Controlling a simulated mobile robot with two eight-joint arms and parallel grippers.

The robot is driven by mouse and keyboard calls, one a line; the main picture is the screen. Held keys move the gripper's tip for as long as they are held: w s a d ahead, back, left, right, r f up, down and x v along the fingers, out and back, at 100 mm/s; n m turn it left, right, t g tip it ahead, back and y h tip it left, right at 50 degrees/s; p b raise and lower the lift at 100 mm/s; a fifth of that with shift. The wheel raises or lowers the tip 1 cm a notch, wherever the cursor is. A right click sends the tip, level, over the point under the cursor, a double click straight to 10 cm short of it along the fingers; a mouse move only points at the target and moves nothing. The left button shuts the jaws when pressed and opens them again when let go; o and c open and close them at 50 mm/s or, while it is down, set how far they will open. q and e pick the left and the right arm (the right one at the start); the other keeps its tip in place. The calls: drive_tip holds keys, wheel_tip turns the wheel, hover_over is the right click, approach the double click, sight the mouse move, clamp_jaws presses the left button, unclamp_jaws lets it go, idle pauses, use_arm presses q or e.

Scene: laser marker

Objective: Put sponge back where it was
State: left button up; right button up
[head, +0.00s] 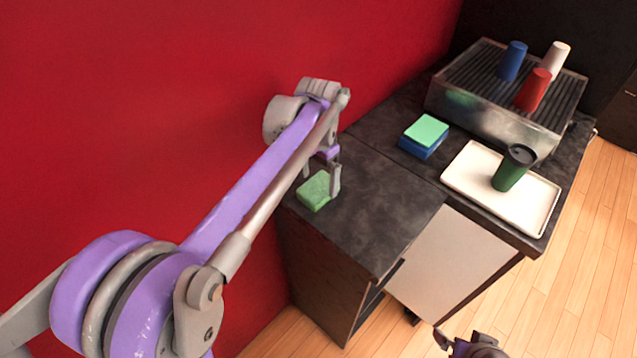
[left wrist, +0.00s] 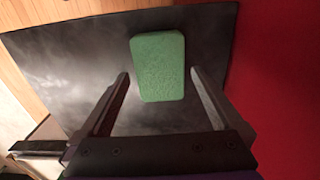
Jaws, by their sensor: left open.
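A green sponge (head: 315,191) lies on the dark countertop, near its left edge by the red wall. My left gripper (head: 322,176) is right at the sponge in the head view, with one finger in front of it. In the left wrist view the sponge (left wrist: 158,66) lies ahead of and between the two open fingers of my left gripper (left wrist: 160,78), with a gap on each side. A second, lighter green sponge (head: 427,130) lies on a blue block (head: 422,148) farther back on the counter. Part of my right arm shows at the bottom edge; its fingers are unclear.
A white tray (head: 470,190) holds a dark green cup (head: 513,168) at the right. Behind it, a metal grill-topped box (head: 475,118) carries blue (head: 512,60), red (head: 533,90) and white (head: 556,60) cups. The near countertop (head: 385,215) is clear right of the sponge.

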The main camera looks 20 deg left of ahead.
sight(318, 187)
use_arm(q)
wheel_tip(318, 187, up, 10)
drive_tip(key=f, duration=0.1)
drive_tip(key=s+d+f+n+t, duration=0.2)
drive_tip(key=s+f, duration=0.6)
drive_tip(key=s, duration=0.2)
drive_tip(key=s+d+f+n+t, duration=0.1)
drive_tip(key=s+f+t, duration=0.2)
drive_tip(key=s+f, duration=0.4)
drive_tip(key=s, duration=0.3)
drive_tip(key=shift+s+d+f+n+p, duration=0.25)
drive_tip(key=shift+d+f+n+p, duration=0.1)
drive_tip(key=shift+f+n, duration=0.05)
